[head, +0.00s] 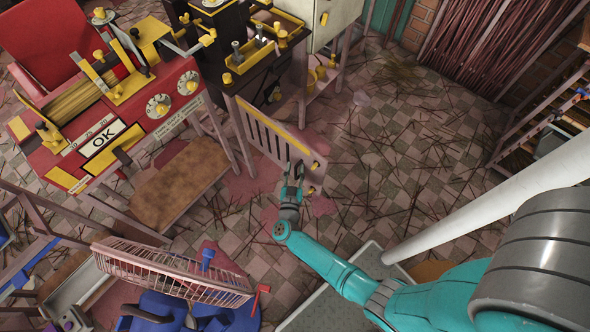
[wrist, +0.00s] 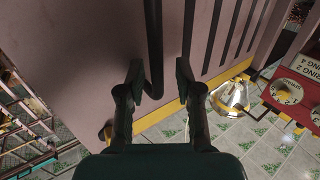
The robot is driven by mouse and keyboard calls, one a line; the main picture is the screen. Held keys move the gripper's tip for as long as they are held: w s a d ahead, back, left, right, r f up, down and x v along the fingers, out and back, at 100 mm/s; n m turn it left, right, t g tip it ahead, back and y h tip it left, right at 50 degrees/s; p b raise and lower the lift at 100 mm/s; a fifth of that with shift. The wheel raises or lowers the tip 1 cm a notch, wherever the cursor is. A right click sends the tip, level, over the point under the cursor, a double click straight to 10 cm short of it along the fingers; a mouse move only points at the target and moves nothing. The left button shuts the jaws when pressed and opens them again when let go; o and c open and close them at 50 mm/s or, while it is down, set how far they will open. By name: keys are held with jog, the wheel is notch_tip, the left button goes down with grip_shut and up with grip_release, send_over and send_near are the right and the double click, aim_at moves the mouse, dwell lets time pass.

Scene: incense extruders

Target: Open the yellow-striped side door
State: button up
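The side door is a pale pink slotted panel with a yellow strip along its edge; it shows in the head view (head: 262,132) below the dark machine. In the wrist view the door (wrist: 100,48) fills the upper part, with dark slots and a yellow edge. A black bar-shaped handle (wrist: 154,45) runs down its face. My gripper (wrist: 160,72) is open at the door face, and the handle's lower end lies between its fingers, nearer the left one. Contact cannot be told. In the head view my gripper (head: 292,172) is at the door's lower right part.
A wire rack (head: 170,270) and blue chair (head: 155,310) are at lower left. Tiled floor (head: 400,150) strewn with sticks lies right of the door; shelves (head: 545,115) stand far right.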

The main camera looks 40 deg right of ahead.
jog(key=v, duration=1.2)
dwell(0.3)
dwell(0.5)
jog(key=s+a+r+n+t+y, duration=0.1)
jog(key=s+r+n+y, duration=0.3)
jog(key=s+r, duration=0.8)
jog(key=s+a+r+n+t+y, duration=0.1)
jog(key=s+a+r+n+y, duration=0.2)
jog(key=s+r+y, duration=0.6)
jog(key=s+r+n, duration=0.2)
jog(key=s+r, duration=0.2)
jog(key=r, duration=0.5)
jog(key=shift+n+t, duration=0.3)
jog(key=shift+t, duration=0.1)
